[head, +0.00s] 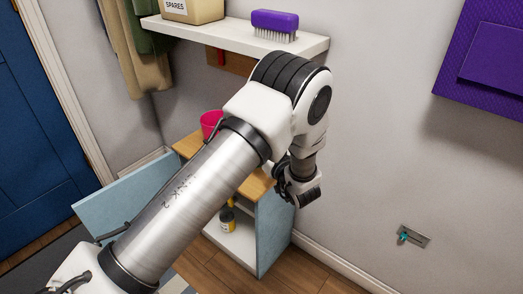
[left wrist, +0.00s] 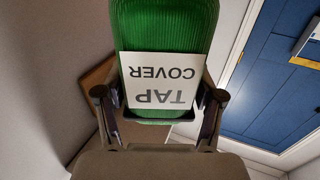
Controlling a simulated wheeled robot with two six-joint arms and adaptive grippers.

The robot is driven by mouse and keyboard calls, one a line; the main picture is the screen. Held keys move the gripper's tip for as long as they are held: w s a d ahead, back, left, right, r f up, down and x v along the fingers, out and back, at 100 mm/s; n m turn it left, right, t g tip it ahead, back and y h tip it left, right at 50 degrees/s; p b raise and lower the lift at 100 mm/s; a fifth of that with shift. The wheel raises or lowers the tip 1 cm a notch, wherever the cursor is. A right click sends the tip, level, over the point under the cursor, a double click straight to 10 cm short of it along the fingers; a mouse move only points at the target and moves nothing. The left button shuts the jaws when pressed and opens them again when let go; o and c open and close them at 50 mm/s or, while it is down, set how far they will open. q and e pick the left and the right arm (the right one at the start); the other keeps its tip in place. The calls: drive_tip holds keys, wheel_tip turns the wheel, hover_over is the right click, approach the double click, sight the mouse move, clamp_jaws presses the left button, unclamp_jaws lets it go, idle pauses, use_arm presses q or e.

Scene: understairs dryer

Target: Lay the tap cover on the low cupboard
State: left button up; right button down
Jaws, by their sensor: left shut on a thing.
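The green ribbed tap cover (left wrist: 165,28) carries a white label reading TAP COVER, upside down in the left wrist view. My left gripper (left wrist: 160,108) is shut on it, with a finger at each side of the label. In the head view my left gripper (head: 298,188) is in front of the right end of the low cupboard (head: 275,230), and the tap cover cannot be made out there. The cupboard has a wooden top and light blue sides. My arm hides much of its top and front. My right gripper is in neither view.
A pink pot (head: 211,122) stands on the cupboard top. The cupboard door (head: 125,195) is open, with a jar (head: 227,220) inside. A wall shelf (head: 235,40) above holds a purple brush (head: 274,21) and a SPARES box (head: 192,10). A teal tap (head: 405,237) sits on the right wall.

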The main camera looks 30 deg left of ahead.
use_arm(q)
drive_tip(key=shift+w+a+f, duration=0.1)
drive_tip(key=shift+w+a, duration=0.05)
drive_tip(key=shift+w, duration=1.05)
drive_tip(key=f+b, duration=0.1)
drive_tip(key=f, duration=0.2)
drive_tip(key=shift+w+f+b, duration=0.2)
drive_tip(key=shift+f+b, duration=0.1)
drive_tip(key=shift+b, duration=0.1)
drive_tip(key=shift+r, duration=0.1)
drive_tip(key=o, duration=1.2)
drive_tip(key=shift+c, duration=0.2)
